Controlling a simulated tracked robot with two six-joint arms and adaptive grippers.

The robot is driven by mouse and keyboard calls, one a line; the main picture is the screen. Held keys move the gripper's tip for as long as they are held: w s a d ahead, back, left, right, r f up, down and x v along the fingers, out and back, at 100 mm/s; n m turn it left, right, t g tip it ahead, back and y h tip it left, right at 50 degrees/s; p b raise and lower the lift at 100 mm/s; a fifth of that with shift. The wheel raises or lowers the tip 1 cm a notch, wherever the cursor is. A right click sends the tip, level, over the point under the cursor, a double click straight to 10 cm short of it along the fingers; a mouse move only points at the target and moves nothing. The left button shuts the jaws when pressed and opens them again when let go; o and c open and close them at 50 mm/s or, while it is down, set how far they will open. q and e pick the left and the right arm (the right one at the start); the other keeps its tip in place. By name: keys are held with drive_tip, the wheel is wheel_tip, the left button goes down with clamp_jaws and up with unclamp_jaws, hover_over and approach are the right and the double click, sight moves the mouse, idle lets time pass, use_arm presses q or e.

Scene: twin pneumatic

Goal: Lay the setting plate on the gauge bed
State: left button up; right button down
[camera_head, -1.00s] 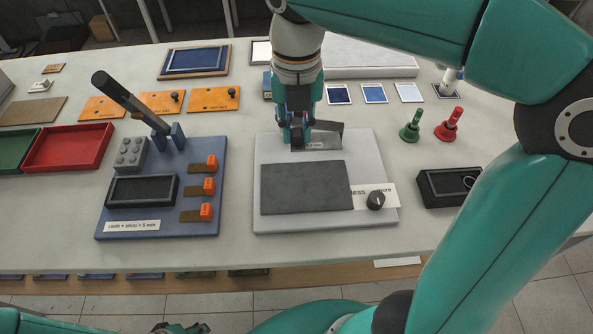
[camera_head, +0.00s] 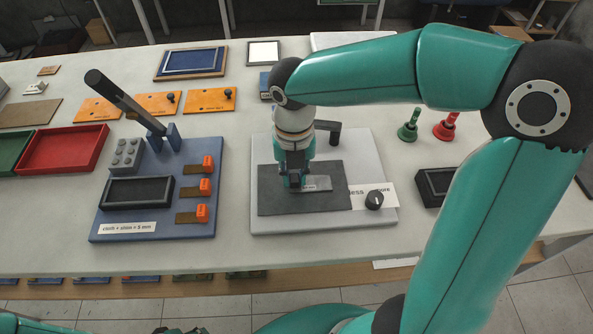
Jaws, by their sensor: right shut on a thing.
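My right gripper (camera_head: 293,184) points down over the pale base block and is shut on a small grey plate with a light label, which looks like the setting plate (camera_head: 318,183). The plate is over the dark grey rectangular slab (camera_head: 330,202) on that block, which looks like the gauge bed. I cannot tell whether the plate touches the slab. The fingers hide the plate's left end. A dark bracket (camera_head: 333,128) stands behind on the block. My left gripper is not in view.
A dark knob (camera_head: 374,200) and a less/more label (camera_head: 384,191) sit right of the slab. A blue fixture (camera_head: 160,229) with a raised lever (camera_head: 118,97) stands to the left. Green (camera_head: 407,128) and red (camera_head: 446,127) handled tools stand to the right.

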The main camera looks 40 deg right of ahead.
sight(294, 176)
drive_tip(key=c, duration=1.1)
unclamp_jaws()
drive_tip(key=shift+o, duration=0.2)
wheel_tip(294, 176, up, 12)
drive_tip(key=p, duration=0.1)
